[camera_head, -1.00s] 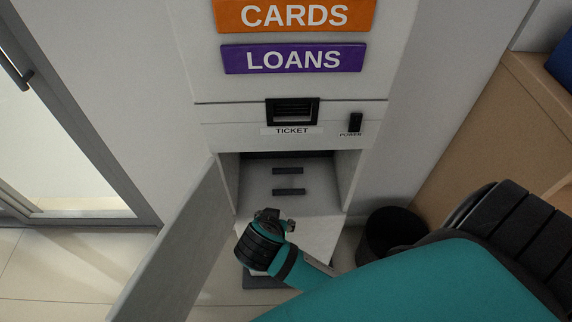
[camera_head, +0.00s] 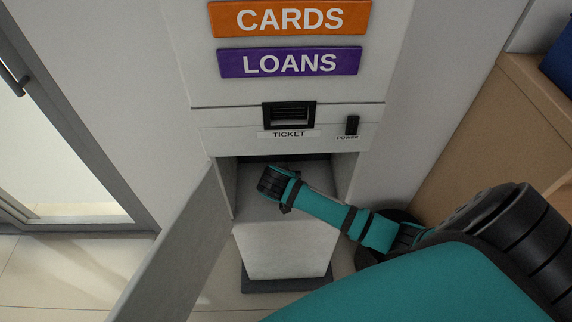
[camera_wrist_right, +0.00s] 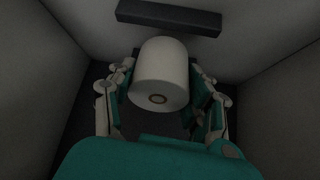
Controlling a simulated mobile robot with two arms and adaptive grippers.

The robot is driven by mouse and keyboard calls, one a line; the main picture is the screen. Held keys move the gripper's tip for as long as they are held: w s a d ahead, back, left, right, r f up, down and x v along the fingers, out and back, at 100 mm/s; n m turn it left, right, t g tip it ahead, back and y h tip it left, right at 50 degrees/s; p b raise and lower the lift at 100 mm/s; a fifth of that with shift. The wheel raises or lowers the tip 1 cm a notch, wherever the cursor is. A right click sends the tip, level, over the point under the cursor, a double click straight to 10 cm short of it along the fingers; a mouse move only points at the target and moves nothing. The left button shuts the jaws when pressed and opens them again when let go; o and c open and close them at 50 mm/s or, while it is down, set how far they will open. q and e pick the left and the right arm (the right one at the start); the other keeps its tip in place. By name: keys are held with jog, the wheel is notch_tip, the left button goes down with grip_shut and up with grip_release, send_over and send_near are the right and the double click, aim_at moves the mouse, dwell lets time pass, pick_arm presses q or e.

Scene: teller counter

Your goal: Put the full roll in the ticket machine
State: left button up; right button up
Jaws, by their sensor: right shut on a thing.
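The ticket machine (camera_head: 350,175) stands ahead with its lower compartment open and its door (camera_head: 185,250) swung out to the left. My right arm reaches into the compartment. In the right wrist view my right gripper (camera_wrist_right: 162,88) is shut on the full roll (camera_wrist_right: 160,70), a thick white roll with a small brown core facing the camera. One finger is on each side of it. A dark bar (camera_wrist_right: 168,17) lies just beyond the roll; I cannot tell whether they touch. In the head view my wrist hides the roll and fingers. My left gripper is out of view.
Grey compartment walls (camera_wrist_right: 270,95) stand close on both sides of the right gripper. Above the opening are the ticket slot (camera_head: 289,114) and the power switch (camera_head: 352,125). A dark bin (camera_head: 400,216) stands to the right, partly behind my arm.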

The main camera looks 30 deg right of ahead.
jog(key=shift+w+d+f, duration=0.15)
jog(key=shift+d+f, duration=0.05)
jog(key=shift+f, duration=0.65)
jog(key=shift+w+d+r+g+y+p, duration=0.2)
jog(key=shift+w+r+g+y+p, duration=0.1)
jog(key=shift+r, duration=0.15)
jog(key=shift+w+d+f+g+y+p, duration=0.1)
jog(key=shift+w+d+g+y+p, duration=0.05)
jog(key=shift+g+y, duration=0.25)
jog(key=shift+w+d+g+y+p, duration=0.1)
jog(key=shift+g+y+p, duration=0.05)
jog(key=shift+g+y, duration=0.2)
jog(key=shift+f+g, duration=0.15)
jog(key=shift+g, duration=0.1)
jog(key=shift+s+f, duration=0.1)
jog(key=shift+f, duration=0.65)
jog(key=shift+f, duration=0.15)
jog(key=o, duration=1.2)
